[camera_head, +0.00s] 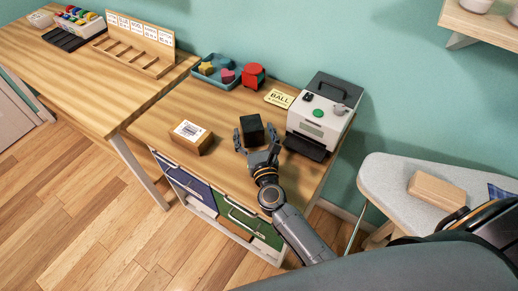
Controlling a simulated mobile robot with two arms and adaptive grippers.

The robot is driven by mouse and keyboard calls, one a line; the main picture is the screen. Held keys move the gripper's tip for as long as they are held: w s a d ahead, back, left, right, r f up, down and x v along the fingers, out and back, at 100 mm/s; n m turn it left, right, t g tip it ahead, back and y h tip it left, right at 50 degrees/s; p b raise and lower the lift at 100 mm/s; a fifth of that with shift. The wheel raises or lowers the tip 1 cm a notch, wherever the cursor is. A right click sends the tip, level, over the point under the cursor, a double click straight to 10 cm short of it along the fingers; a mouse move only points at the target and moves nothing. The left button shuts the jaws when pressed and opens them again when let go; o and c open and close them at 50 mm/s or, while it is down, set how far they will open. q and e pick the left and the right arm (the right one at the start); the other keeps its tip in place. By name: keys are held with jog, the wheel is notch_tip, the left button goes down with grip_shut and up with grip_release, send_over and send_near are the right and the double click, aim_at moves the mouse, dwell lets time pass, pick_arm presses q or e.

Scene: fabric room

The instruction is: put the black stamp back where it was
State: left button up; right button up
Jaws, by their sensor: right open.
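A black block (251,127), which looks like the black stamp, stands on the wooden desk (180,100), left of a white and dark machine. My right gripper (255,139) is open, with its fingers spread on either side of the block's near part. I cannot tell whether the fingers touch it. The gripper hides part of the block's lower front. My left gripper is not in view.
The white machine (318,118) stands close on the right. A labelled wooden block (191,137) sits to the left. Behind are a red object (253,76), a blue tray (212,80) and a yellow "BALL" card (280,98). An ironing board (390,180) is at the right.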

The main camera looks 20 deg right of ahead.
jog(key=s, duration=0.3)
jog(key=s+b, duration=0.1)
jog(key=s, duration=0.2)
jog(key=s+a, duration=0.1)
jog(key=s, duration=0.2)
jog(key=shift+r+b, duration=0.1)
jog(key=shift+b, duration=0.2)
